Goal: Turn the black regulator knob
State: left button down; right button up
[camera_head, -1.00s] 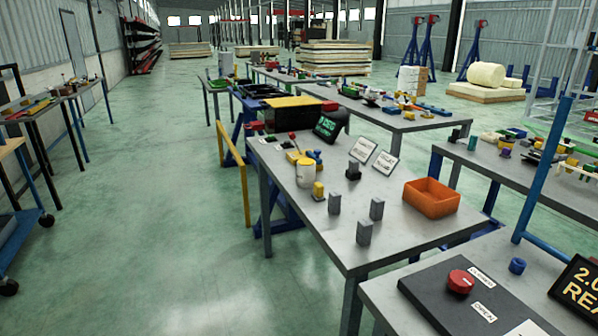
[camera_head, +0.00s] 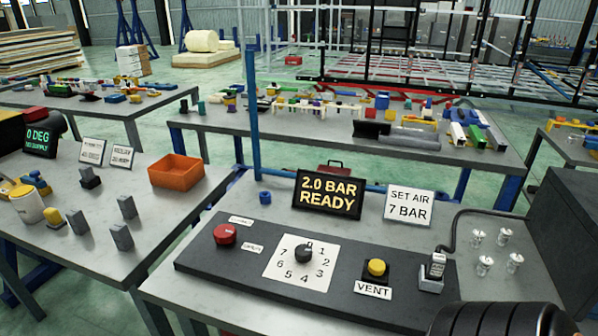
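Neither gripper can be seen. A black ribbed rounded shape at the lower right edge may be part of my arm.
A red knob (camera_head: 225,234) is left of the dial. A yellow button (camera_head: 376,267) labelled VENT and a small grey device (camera_head: 434,268) are to its right. A blue post (camera_head: 253,120) rises behind the panel. A dark box (camera_head: 570,235) stands at the right.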

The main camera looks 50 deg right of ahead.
aim_at(304, 253)
jog(key=z, duration=1.55)
